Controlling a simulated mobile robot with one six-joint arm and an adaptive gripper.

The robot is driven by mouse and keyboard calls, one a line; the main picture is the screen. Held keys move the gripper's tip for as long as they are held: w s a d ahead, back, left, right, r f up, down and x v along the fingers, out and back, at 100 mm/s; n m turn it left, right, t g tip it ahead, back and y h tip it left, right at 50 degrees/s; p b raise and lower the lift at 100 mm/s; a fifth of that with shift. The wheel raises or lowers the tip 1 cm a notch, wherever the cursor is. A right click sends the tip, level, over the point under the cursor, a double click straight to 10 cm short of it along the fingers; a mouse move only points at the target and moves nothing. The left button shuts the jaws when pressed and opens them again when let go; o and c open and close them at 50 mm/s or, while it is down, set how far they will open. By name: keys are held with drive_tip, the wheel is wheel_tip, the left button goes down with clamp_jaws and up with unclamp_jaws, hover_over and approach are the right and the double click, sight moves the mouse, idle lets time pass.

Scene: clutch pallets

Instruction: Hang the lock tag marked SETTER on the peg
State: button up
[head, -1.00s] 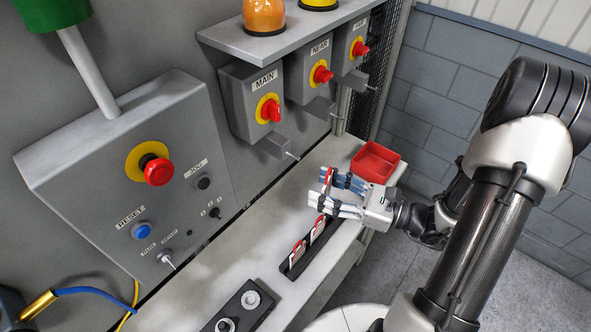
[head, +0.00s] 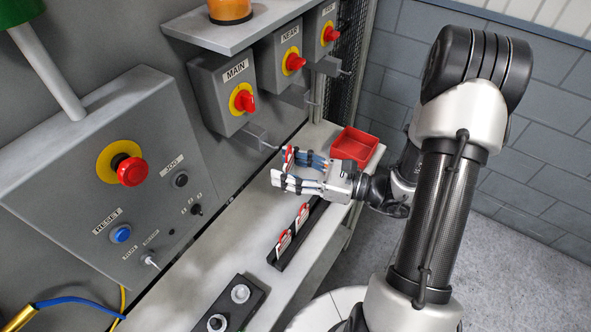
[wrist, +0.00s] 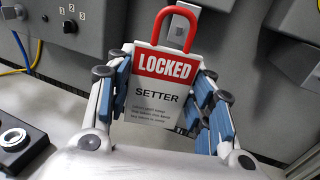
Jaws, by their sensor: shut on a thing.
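The SETTER lock tag (wrist: 160,90) is a white plate with a red LOCKED band and a red shackle loop (wrist: 176,27) on top. My gripper (wrist: 163,98) is shut on its sides, and the tag stands upright, facing the wrist camera. In the head view my gripper (head: 284,168) is above the bench, with the red of the tag (head: 289,155) between the fingers. A thin peg (head: 269,146) sticks out from the bracket under the MAIN switch box, just up and left of the tag. The loop looks apart from it. Similar pegs show under the NEAR box (head: 313,103) and the third box (head: 345,72).
A black rack (head: 281,263) with other red-and-white tags lies on the bench (head: 237,232). A red bin (head: 355,146) stands at the bench's far end. The control panel (head: 78,205) is at left. A black two-button box (head: 228,305) is in front.

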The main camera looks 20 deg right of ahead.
drive_tip(key=shift+w+a+f+b, duration=0.3)
drive_tip(key=shift+w+a, duration=0.4)
drive_tip(key=shift+w, duration=0.3)
drive_tip(key=shift+w+a+f+b, duration=0.15)
drive_tip(key=shift+w+a+f, duration=0.15)
drive_tip(key=shift+w+a, duration=0.55)
drive_tip(key=shift+w+d, duration=0.1)
drive_tip(key=shift+d, duration=0.05)
drive_tip(key=o, duration=0.9)
drive_tip(key=shift+c, duration=0.2)
drive_tip(key=shift+d, duration=0.1)
drive_tip(key=v, duration=1.2)
